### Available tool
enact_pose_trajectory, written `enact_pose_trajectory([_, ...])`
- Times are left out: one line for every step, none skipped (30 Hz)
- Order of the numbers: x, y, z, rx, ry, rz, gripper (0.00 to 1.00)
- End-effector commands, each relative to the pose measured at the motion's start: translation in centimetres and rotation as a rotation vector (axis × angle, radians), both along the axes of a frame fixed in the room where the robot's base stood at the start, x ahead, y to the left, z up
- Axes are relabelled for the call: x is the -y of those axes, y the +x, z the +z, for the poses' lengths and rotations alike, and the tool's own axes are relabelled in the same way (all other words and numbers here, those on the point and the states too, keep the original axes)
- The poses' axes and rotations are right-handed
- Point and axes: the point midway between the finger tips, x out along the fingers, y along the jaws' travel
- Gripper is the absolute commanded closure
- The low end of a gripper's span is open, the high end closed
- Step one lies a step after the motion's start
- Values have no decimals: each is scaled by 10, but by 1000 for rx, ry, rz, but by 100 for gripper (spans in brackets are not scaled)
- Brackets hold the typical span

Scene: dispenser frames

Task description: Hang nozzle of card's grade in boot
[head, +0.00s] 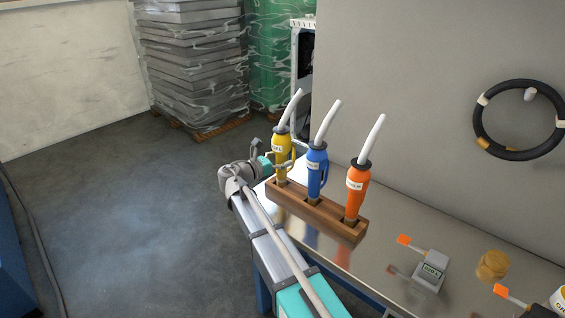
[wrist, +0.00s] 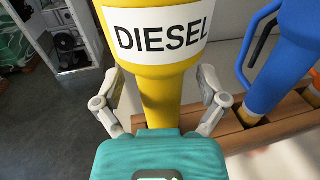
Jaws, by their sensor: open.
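A yellow nozzle (head: 283,158) labelled DIESEL in the wrist view (wrist: 160,30) stands upright at the left end of a wooden rack. A blue nozzle (head: 317,170) stands in the middle, and an orange nozzle (head: 357,187) at the right end; their labels are too small to read. My gripper (head: 279,157) is open at the yellow nozzle. In the wrist view its fingers (wrist: 163,88) stand either side of the nozzle's narrow lower part, below the label, with gaps visible. I cannot make out the grade card or the boot for certain.
The wooden rack (head: 322,215) stands on a shiny metal bench (head: 375,262). Wrapped stacks (head: 192,60) stand behind.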

Motion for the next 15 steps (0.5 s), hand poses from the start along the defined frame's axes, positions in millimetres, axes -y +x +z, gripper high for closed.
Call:
enact_pose_trajectory([0, 0, 0, 0, 0, 0, 8])
enact_pose_trajectory([0, 0, 0, 0, 0, 0, 8])
enact_pose_trajectory([0, 0, 0, 0, 0, 0, 8])
enact_pose_trajectory([0, 0, 0, 0, 0, 0, 8])
enact_pose_trajectory([0, 0, 0, 0, 0, -1, 8])
enact_pose_trajectory([0, 0, 0, 0, 0, -1, 8])
enact_pose_trajectory([0, 0, 0, 0, 0, -1, 8])
enact_pose_trajectory([0, 0, 0, 0, 0, -1, 8])
enact_pose_trajectory([0, 0, 0, 0, 0, -1, 8])
enact_pose_trajectory([0, 0, 0, 0, 0, -1, 8])
enact_pose_trajectory([1, 0, 0, 0, 0, -1, 12])
enact_pose_trajectory([1, 0, 0, 0, 0, -1, 19])
enact_pose_trajectory([1, 0, 0, 0, 0, -1, 25])
enact_pose_trajectory([1, 0, 0, 0, 0, -1, 31])
enact_pose_trajectory([1, 0, 0, 0, 0, -1, 38])
